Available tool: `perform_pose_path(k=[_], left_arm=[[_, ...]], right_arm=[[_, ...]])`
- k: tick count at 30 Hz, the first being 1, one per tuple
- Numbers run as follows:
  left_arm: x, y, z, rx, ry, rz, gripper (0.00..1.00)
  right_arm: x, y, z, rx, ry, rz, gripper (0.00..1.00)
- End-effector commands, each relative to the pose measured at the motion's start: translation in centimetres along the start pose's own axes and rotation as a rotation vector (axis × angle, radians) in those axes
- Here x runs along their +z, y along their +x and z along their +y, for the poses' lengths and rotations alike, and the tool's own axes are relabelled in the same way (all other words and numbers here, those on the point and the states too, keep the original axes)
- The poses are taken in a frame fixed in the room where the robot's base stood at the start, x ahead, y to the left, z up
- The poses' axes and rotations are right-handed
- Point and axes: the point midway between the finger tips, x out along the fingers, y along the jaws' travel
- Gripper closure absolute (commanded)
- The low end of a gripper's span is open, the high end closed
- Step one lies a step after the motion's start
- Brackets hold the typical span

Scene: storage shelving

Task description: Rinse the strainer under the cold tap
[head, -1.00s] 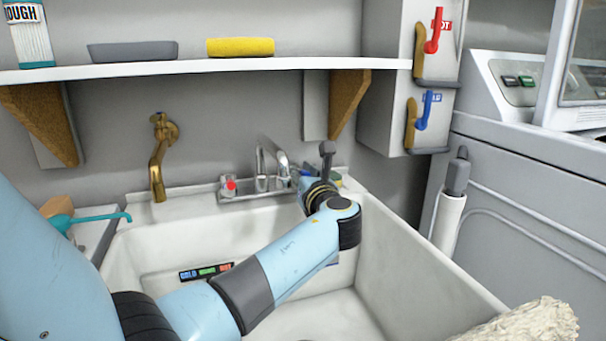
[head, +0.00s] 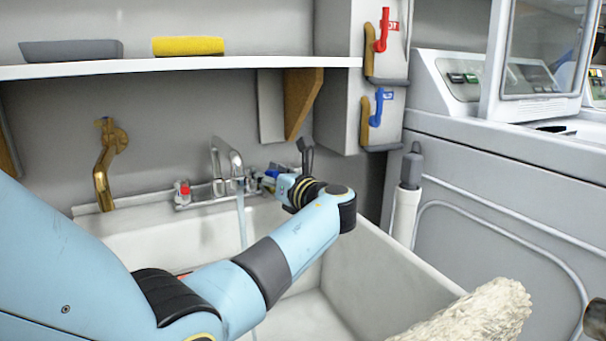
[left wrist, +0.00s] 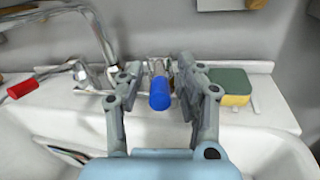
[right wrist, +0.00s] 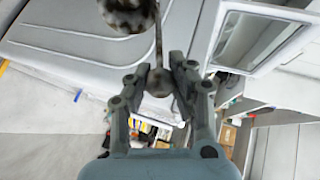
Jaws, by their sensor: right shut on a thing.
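The cold tap's blue handle (left wrist: 160,95) is between the fingers of my left gripper (left wrist: 158,75), at the back of the sink; the fingers stand apart with gaps beside it. In the head view, my left gripper (head: 276,180) is small and partly hidden by its wrist. Water (head: 241,218) runs from the chrome spout (head: 226,155) into the white sink (head: 345,265). The red hot handle (left wrist: 22,87) is left of the spout. In the right wrist view, my right gripper (right wrist: 160,75) is shut on the thin handle of the strainer (right wrist: 130,12), whose dark mesh bowl shows at the top.
A yellow-green sponge (left wrist: 230,85) lies right of the blue handle on the sink ledge. A brass tap (head: 106,165) is at the left. A white shelf (head: 200,67) hangs above. A fluffy cream thing (head: 480,315) is at the lower right, before grey machines (head: 500,190).

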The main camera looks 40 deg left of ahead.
Motion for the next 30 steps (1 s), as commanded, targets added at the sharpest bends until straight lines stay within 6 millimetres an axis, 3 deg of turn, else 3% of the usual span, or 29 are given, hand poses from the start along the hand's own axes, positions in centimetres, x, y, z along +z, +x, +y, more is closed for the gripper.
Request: perform_pose_path(k=[9, 21, 30], left_arm=[[0.6, 0.0, 0.1, 0.000, -0.002, -0.002, 0.64], [7.8, 0.0, 1.5, 0.000, -0.004, -0.001, 0.64], [9.9, 0.0, 1.9, 0.000, 0.000, 0.000, 0.64]], right_arm=[[0.0, 0.0, 0.0, -0.001, 0.000, 0.000, 1.00], [0.0, 0.0, 0.0, -0.001, 0.000, 0.000, 1.00], [0.0, 0.0, 0.0, -0.001, 0.000, 0.000, 1.00]])
